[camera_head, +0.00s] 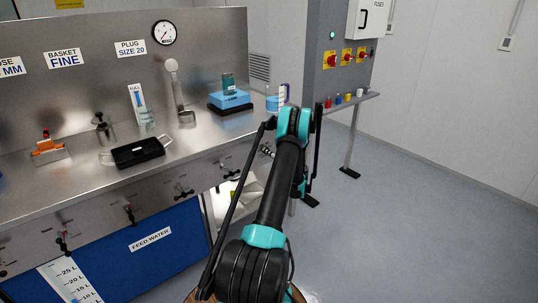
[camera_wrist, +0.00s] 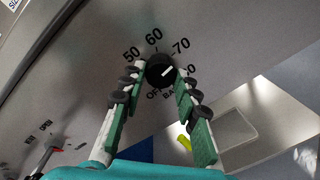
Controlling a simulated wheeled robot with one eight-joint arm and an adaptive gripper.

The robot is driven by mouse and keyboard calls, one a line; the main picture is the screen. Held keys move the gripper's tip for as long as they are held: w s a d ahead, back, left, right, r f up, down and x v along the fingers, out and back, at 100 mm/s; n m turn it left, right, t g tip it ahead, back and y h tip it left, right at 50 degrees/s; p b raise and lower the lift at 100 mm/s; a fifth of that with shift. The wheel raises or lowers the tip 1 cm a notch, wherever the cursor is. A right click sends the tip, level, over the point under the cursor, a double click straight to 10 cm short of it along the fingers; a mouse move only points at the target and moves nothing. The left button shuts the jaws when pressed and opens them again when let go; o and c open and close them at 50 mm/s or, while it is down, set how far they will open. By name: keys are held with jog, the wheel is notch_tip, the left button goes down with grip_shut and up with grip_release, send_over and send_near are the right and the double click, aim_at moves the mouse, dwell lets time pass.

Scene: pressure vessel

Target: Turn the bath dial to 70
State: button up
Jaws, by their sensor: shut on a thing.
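The bath dial (camera_wrist: 157,63) is a round black knob on the steel panel in the wrist view. Its white mark points up and right, between the 70 label (camera_wrist: 181,45) and a partly covered label ending in 0 below it. Labels 50 and 60 stand to the upper left and above, and OFF and BATH below. My gripper (camera_wrist: 161,78) has its green and grey fingers on both sides of the dial, shut on it. In the head view my arm covers the dial.
A steel bench (camera_head: 75,160) carries a black tray (camera_head: 138,152), a blue box (camera_head: 230,100) and a beaker. Several small valves line its front. A side shelf (camera_head: 352,100) with small coloured items stands behind my arm. The floor at right is clear.

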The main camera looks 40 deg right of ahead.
jog(key=o, duration=1.2)
jog(key=shift+c, duration=0.2)
jog(key=s, duration=1.2)
jog(key=shift+d+r, duration=0.15)
jog(key=shift+d, duration=0.1)
